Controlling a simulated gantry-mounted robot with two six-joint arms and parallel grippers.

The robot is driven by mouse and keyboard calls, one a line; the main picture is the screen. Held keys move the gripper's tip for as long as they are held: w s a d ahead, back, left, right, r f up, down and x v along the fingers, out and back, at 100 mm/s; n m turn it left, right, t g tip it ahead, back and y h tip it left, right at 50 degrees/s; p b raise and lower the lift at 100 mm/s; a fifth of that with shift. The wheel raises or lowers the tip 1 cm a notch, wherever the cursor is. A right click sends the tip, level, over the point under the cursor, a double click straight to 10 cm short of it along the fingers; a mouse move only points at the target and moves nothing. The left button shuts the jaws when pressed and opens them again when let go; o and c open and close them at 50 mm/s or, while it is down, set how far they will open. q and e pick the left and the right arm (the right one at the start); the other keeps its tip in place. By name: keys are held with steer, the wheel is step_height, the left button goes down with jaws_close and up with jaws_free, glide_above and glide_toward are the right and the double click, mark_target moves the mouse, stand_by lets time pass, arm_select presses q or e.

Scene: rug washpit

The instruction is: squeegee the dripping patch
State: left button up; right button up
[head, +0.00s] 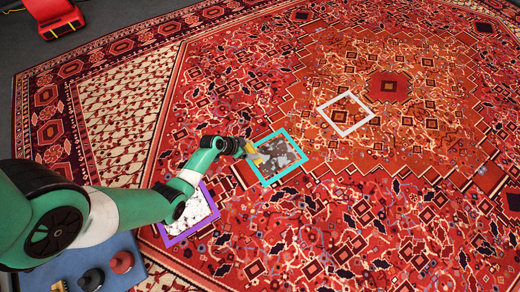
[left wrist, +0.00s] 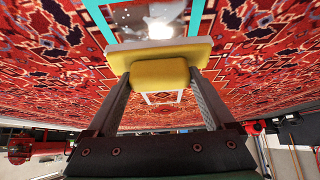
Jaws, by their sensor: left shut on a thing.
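A teal-framed patch (head: 292,148) lies on the red rug and holds grey, wet-looking blotches. In the left wrist view the patch (left wrist: 122,14) shows a bright shine. My left gripper (head: 243,149) is at the left edge of this patch, shut on a yellow-handled tool (head: 256,156), which looks like the squeegee. In the left wrist view the yellow grip (left wrist: 160,73) sits between both fingers, with a pale wide head (left wrist: 110,54) beyond it. I cannot tell whether the head touches the rug. My right gripper is out of view.
A purple-framed patch (head: 172,239) with white, dark-speckled matter lies below left, partly behind my arm. A white-framed patch (head: 357,124) lies to the right. A blue mat (head: 130,273) at lower left bears a dark knobbed tool (head: 91,279) and a red one (head: 121,262). A red machine (head: 52,12) stands top left.

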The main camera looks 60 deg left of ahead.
mark_target(251, 152)
arm_select(q)
steer(key=shift+w+a, duration=0.15)
steer(key=shift+w, duration=0.2)
steer(key=shift+w+f+b, duration=0.1)
steer(key=shift+f+b, duration=0.15)
steer(key=shift+b, duration=0.05)
steer(key=f+b, duration=0.3)
steer(key=shift+s+f, duration=0.1)
steer(key=shift+s, duration=0.1)
steer(key=shift+w+f+b, duration=0.1)
steer(key=shift+f+b, duration=0.5)
